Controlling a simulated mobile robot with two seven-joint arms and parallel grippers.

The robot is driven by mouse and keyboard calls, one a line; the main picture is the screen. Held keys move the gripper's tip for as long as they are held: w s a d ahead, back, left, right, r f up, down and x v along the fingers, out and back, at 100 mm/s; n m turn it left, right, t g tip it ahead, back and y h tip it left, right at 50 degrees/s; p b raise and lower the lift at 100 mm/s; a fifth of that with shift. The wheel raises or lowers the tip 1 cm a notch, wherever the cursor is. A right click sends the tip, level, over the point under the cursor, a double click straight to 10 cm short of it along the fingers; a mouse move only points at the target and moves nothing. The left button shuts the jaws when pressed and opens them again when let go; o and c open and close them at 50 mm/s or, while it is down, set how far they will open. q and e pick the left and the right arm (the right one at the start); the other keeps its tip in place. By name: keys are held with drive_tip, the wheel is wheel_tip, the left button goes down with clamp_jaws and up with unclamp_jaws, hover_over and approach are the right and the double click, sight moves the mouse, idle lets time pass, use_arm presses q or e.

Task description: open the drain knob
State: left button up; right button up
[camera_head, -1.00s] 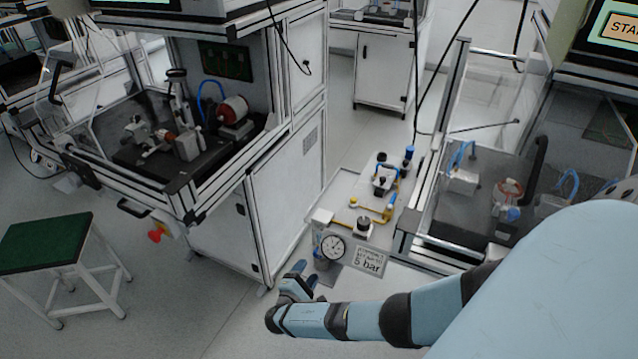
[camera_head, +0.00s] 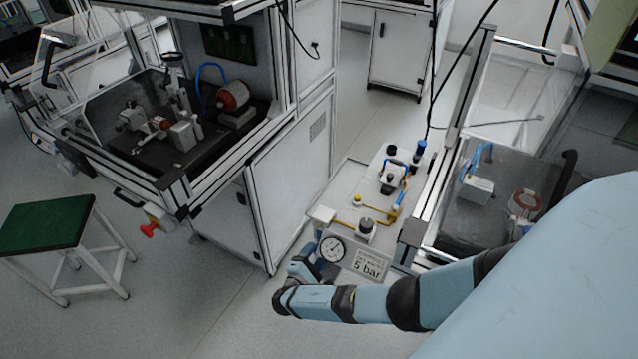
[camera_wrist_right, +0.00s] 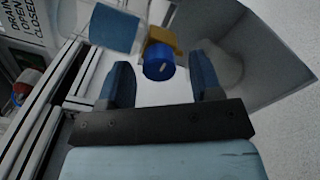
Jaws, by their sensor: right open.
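The drain knob, a round blue knob (camera_wrist_right: 159,66) on a yellow fitting (camera_wrist_right: 161,43), shows in the right wrist view. It has a small light mark on its face. My right gripper (camera_wrist_right: 162,80) is open, with one dark blue finger on each side of the knob and visible gaps between; I cannot tell whether the fingertips reach level with it. In the head view my right gripper (camera_head: 302,268) is beside the pressure gauge (camera_head: 332,249), low at the front of the pneumatic bench. The knob is not discernible there. My left gripper is not in view.
A label reading DRAIN OPEN CLOSED (camera_wrist_right: 22,22) and a light blue part (camera_wrist_right: 115,29) are close by in the wrist view. A 5 bar sign (camera_head: 369,265) is right of the gauge. A cabinet (camera_head: 289,165) stands left, with a green-topped stool (camera_head: 45,221) beyond.

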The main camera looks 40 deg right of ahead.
drive_tip(key=shift+d, duration=0.15)
drive_tip(key=shift+c, duration=0.6)
drive_tip(key=c, duration=0.8)
